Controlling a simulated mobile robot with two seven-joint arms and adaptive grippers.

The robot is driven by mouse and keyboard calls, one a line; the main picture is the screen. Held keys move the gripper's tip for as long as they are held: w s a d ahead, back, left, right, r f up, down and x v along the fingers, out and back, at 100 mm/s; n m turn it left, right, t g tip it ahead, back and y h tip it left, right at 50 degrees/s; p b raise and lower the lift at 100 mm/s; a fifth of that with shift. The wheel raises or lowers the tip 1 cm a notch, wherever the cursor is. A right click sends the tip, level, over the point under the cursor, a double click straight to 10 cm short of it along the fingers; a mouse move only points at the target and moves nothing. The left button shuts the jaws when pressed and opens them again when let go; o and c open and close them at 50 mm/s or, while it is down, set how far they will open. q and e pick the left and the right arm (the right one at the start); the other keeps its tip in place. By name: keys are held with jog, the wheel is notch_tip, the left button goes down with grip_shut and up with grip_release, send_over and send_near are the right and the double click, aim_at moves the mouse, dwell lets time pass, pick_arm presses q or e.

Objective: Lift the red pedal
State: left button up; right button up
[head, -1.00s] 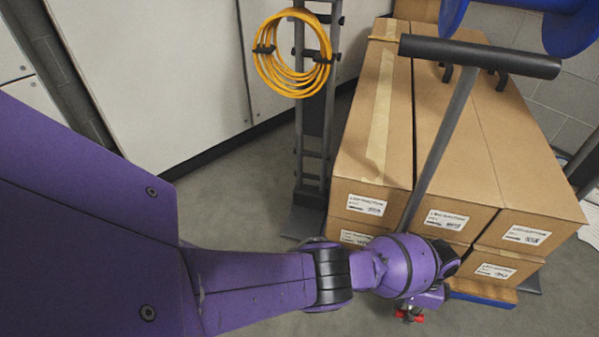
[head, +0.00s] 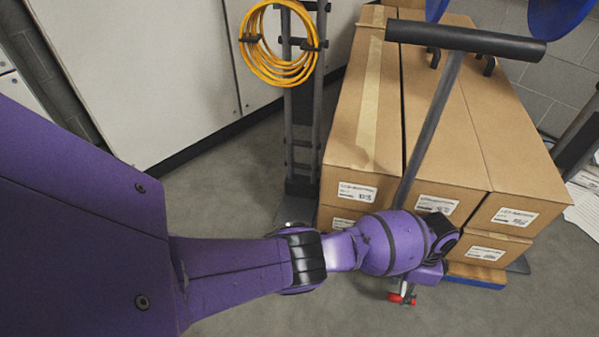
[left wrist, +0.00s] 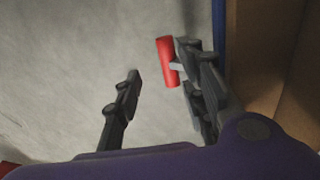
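The red pedal (left wrist: 167,61) is a small red bar on a grey stem. It is beside the right finger of my left gripper (left wrist: 158,82) in the left wrist view, near that fingertip. The fingers are apart, with bare floor showing between them. I cannot tell whether the finger touches the pedal. In the head view a bit of the red pedal (head: 396,298) shows just below my purple left wrist, low by the foot of a dark T-shaped handle (head: 440,110). The wrist hides the rest of that foot. My right gripper is not in view.
Stacked cardboard boxes (head: 445,150) stand behind the handle on a wood-and-blue base (head: 475,275). A grey rack (head: 305,150) with a coiled yellow cable (head: 262,62) stands to the left. Blue round objects (head: 560,12) are at the top right. Grey floor is open at the lower right.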

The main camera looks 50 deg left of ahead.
aim_at(400, 298)
pick_arm(q)
notch_tip(400, 298, up, 6)
jog(key=shift+f, duration=0.15)
dwell(0.3)
jog(key=shift+s, duration=0.1)
